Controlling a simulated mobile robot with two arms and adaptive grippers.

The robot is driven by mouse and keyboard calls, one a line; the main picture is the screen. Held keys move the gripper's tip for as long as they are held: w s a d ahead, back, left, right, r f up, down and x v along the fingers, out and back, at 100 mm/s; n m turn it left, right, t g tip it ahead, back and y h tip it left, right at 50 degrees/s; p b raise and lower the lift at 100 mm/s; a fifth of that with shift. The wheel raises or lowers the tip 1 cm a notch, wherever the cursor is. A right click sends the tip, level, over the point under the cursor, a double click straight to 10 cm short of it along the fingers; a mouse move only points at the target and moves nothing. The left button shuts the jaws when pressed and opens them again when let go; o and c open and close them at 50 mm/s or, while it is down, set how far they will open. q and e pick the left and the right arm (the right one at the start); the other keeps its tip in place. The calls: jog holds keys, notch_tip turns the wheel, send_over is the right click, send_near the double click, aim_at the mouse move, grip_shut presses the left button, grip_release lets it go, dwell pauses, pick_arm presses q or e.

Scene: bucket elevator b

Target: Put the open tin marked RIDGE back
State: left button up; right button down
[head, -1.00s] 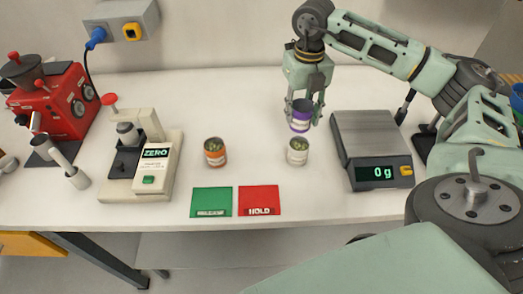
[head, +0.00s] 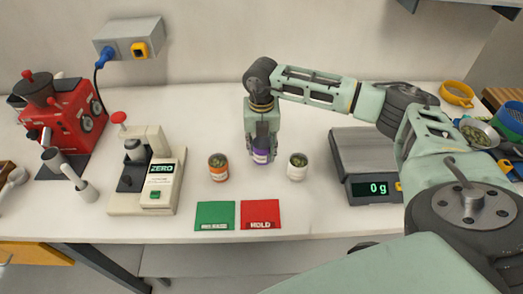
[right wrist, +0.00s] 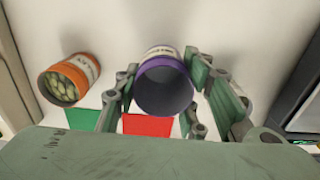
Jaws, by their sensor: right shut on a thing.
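A tin with purple bands (head: 261,157) is between the fingers of my right gripper (head: 262,150). The right wrist view shows the same purple tin (right wrist: 165,88) with its open mouth toward the camera and a dark inside with no contents visible. Its pale label is too small to read surely. My right gripper is shut on it, low over the counter between the other two tins; I cannot tell whether its base touches. An open orange tin (head: 218,168) stands left and an open white tin (head: 297,167) right, both holding greenish pieces. My left gripper is not in view.
A green mat (head: 214,216) and a red mat (head: 260,215) lie at the counter's front. A scale (head: 362,155) reading 0 g stands right. A ZERO device (head: 160,185) and a red machine (head: 70,125) stand left. The counter behind the tins is clear.

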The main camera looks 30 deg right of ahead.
aim_at(261, 154)
notch_tip(261, 154, down, 2)
jog(key=shift+s+f+p, duration=0.1)
jog(key=shift+f+p, duration=0.1)
jog(key=shift+p, duration=0.3)
jog(key=shift+f, duration=0.4)
jog(key=shift+f, duration=0.1)
jog(key=shift+f, duration=0.1)
jog(key=c, duration=1.1)
grip_release()
